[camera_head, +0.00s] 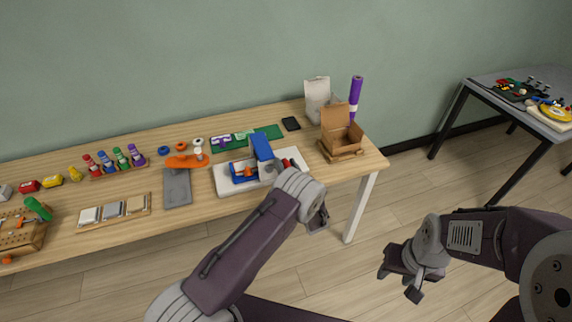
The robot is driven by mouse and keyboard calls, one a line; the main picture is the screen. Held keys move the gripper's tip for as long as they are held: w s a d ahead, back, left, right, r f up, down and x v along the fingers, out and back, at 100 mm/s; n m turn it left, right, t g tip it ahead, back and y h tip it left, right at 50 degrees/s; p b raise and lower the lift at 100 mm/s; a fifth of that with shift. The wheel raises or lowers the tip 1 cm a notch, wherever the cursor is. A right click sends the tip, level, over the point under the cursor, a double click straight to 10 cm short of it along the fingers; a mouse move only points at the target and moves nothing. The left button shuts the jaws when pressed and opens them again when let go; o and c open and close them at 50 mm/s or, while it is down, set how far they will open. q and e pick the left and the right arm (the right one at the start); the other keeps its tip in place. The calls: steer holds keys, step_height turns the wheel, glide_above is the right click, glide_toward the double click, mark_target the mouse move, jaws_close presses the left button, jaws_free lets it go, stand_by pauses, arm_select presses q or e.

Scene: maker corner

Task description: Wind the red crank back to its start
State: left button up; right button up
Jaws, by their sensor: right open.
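A white board (228,187) near the front of the workbench carries a blue device with a tall blue part (262,148) and a lower blue part. A small red part (291,163), which may be the red crank, shows at the device's right side; its shape and angle are too small to tell. My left wrist hides the board's front right corner. My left gripper (318,217) is in front of the bench edge, apart from the red part, and its jaws are not clear. My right gripper (401,285) is open and empty over the floor, right of the bench.
An open cardboard box (341,139), a pale bag (317,98) and a purple roll (355,92) stand at the bench's right end. A grey plate (177,188) and an orange tool (184,161) lie left of the board. Floor is clear between the bench and the side table (550,118).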

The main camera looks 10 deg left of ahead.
arm_select(q)
steer(key=shift+r, duration=0.1)
steer(key=v, duration=0.9)
steer(key=shift+b, duration=0.4)
